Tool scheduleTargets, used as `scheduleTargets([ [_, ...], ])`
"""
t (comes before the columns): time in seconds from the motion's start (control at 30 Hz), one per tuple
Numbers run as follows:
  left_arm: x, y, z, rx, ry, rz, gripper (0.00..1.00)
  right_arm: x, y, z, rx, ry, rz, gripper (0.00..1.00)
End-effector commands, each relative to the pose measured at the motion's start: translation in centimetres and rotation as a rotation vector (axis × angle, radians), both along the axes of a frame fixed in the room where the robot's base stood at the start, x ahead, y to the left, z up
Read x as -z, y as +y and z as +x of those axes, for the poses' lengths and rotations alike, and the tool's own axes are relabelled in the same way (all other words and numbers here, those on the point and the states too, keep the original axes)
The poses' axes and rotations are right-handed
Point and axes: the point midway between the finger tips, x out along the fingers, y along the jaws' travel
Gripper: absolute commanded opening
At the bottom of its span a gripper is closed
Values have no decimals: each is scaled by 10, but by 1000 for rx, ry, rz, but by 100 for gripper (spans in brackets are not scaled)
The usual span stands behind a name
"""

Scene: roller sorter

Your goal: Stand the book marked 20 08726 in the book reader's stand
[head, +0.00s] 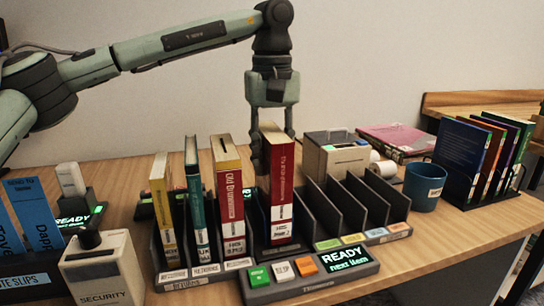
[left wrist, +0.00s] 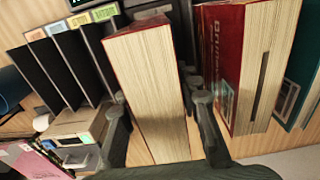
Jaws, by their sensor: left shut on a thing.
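My left gripper (head: 272,145) is shut on the upper back part of a red book (head: 281,190). The book is upright, its spine and white label facing forward; the label is too small to read surely. In the left wrist view its cream page edges (left wrist: 150,95) show between the two fingers (left wrist: 160,120). The book's lower end is at the dark stand of the book reader (head: 310,280), behind the panel with green, white and orange buttons and a lit "READY next item" display. I cannot tell whether its bottom rests on the stand. My right gripper is not in view.
Left of the held book, a rack holds a yellow book (head: 162,205), a teal book (head: 196,200) and a red book (head: 229,190). Empty dark slots (head: 352,205) with coloured labels stand right. A blue mug (head: 424,186), a box printer (head: 335,155) and more books (head: 462,155) lie beyond.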

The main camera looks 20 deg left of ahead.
Motion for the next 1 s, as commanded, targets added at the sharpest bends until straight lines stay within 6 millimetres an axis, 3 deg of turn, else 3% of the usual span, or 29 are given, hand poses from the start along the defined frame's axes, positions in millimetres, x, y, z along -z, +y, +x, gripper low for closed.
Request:
scheduleTargets([
  [0.53,10,0,0,0,-2,-1,0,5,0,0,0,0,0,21],
  [0.57,9,0,0,0,-3,-1,36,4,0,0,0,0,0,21],
  [0.7,9,0,0,0,-2,-1,53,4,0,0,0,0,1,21],
  [1.0,11,0,0,0,1,0,56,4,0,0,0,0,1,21],
])
